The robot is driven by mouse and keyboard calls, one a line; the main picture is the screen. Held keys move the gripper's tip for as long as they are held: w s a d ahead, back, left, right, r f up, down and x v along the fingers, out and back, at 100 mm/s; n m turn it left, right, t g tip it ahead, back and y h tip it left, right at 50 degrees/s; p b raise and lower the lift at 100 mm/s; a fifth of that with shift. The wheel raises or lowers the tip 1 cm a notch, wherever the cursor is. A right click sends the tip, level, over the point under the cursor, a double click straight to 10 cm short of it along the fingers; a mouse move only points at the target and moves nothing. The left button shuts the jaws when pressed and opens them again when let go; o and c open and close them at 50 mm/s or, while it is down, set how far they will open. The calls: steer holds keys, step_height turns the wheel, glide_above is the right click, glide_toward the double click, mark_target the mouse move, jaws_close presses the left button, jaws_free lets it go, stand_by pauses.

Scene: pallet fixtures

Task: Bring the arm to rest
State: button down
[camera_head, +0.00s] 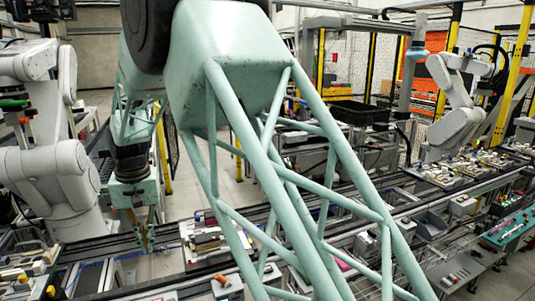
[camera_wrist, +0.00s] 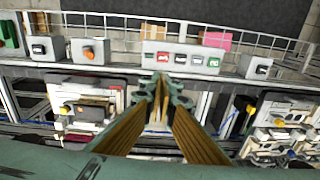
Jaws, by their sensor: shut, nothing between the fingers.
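My gripper (camera_wrist: 163,88) shows in the wrist view with its two fingers meeting at the tips, shut and empty. It hangs above the conveyor line, and its tips overlap the edge of a grey control panel (camera_wrist: 205,60) in that view. In the head view my gripper (camera_head: 147,240) points down at the left, over the rails. My green lattice arm link crosses the middle of the head view and hides much of the line behind it.
Pallet fixtures with parts (camera_wrist: 93,107) lie left and right of my gripper in the wrist view. A wire basket (camera_wrist: 120,20) runs along the top. White robot arms stand at the left (camera_head: 50,180) and right (camera_head: 460,100) in the head view.

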steer(key=w+d+r, duration=0.1)
steer(key=d+r, duration=0.5)
steer(key=d, duration=0.3)
steer(key=d+r, duration=0.6)
steer(key=d, duration=0.4)
steer(key=s+d+r+m+t+b, duration=0.1)
steer(key=s+d+r, duration=0.3)
steer(key=d, duration=0.6)
steer(key=s+d+r+m+t, duration=0.1)
steer(key=s+d+r, duration=0.3)
steer(key=d, duration=0.5)
steer(key=s+d+r+b, duration=0.1)
steer(key=s+d+b, duration=0.2)
steer(key=s+d, duration=1.15)
steer(key=s+d+f+m+b, duration=0.1)
steer(key=s+d+f, duration=0.1)
steer(key=s, duration=0.7)
steer(key=s+d+f+m+t+b, duration=0.1)
steer(key=s+d+f, duration=0.2)
steer(key=s, duration=0.6)
steer(key=shift+s+f+t+b, duration=0.2)
steer(key=shift+f+t+b, duration=0.1)
steer(key=shift+f, duration=0.35)
